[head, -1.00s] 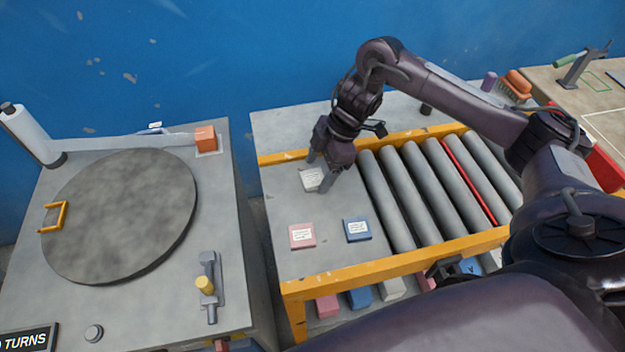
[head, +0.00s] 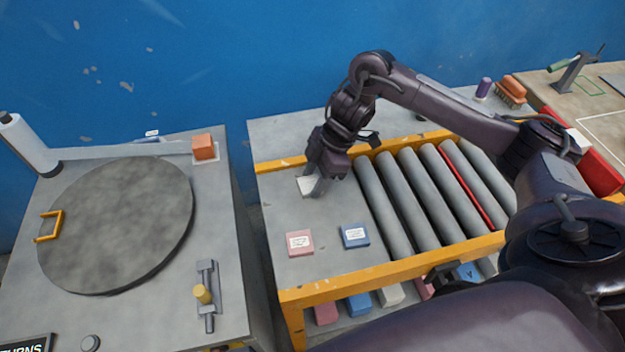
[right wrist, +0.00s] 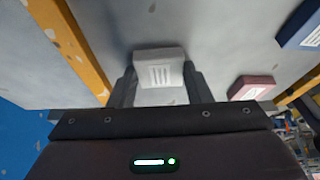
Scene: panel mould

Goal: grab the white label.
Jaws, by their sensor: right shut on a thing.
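The white label (head: 306,185) is a small pale block with dark print, at the left end of the roller table in the head view. My right gripper (head: 313,190) is over it, with its fingers down at the block, partly hiding it. In the right wrist view the white label (right wrist: 160,68) sits between the two fingers (right wrist: 160,88), which are shut on its sides. Whether it touches the table cannot be told. My left gripper does not show.
A pink label (head: 299,243) and a blue label (head: 355,236) lie nearby on the grey plate. Grey rollers (head: 410,190) stand to the right, with a yellow rail (head: 400,268) in front. A round turntable (head: 115,220) is on the left bench.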

